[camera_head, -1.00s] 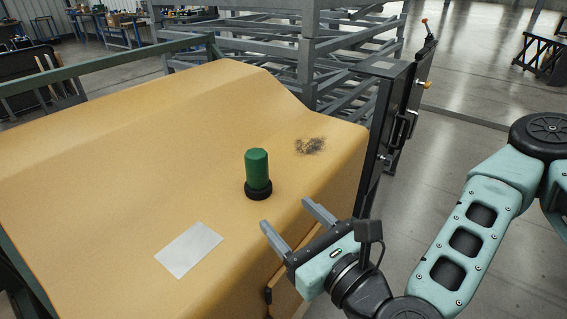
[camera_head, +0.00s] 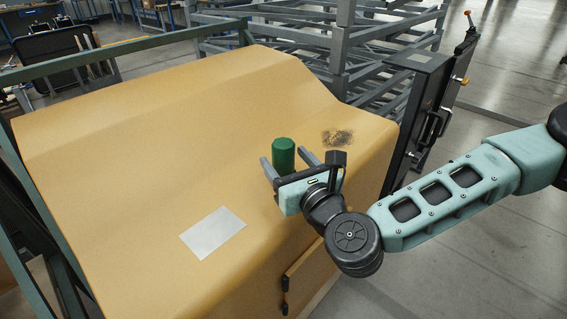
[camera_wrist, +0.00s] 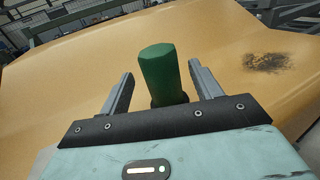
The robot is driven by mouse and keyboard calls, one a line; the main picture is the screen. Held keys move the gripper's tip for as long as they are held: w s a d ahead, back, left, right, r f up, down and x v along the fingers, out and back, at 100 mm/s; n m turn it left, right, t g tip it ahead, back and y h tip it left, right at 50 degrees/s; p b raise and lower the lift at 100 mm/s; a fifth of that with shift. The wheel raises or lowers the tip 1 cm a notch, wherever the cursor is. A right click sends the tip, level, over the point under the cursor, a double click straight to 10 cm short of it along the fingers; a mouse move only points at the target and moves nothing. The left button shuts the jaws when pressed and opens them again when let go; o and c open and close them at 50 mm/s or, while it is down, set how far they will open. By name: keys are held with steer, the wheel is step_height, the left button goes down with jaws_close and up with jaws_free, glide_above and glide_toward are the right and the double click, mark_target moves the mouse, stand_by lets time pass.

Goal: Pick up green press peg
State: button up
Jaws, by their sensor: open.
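The green press peg (camera_head: 283,152) stands upright on the tan work surface. It is a green cylinder; its lower part is hidden behind my gripper in the head view. In the wrist view the peg (camera_wrist: 160,72) rises between the two fingers, its base hidden by the gripper body. My gripper (camera_head: 285,162) is open, with one finger on each side of the peg. In the wrist view a gap shows between the peg and each finger of the gripper (camera_wrist: 160,84). I cannot tell how far the peg stands between the fingers.
A white rectangular sheet (camera_head: 212,233) lies on the tan surface (camera_head: 130,150), left of my gripper. A dark speckled patch (camera_head: 338,137) is behind right. Grey metal racks (camera_head: 345,50) and a dark upright panel (camera_head: 418,100) stand beyond the surface's right edge.

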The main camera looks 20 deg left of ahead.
steer(key=x, duration=0.4)
steer(key=shift+w+r, duration=0.2)
steer(key=shift+r, duration=0.05)
steer(key=shift+c, duration=0.3)
steer(key=c, duration=1.1)
steer(key=shift+o, duration=0.2)
step_height(320, 180, up, 10)
steer(key=shift+p, duration=0.35)
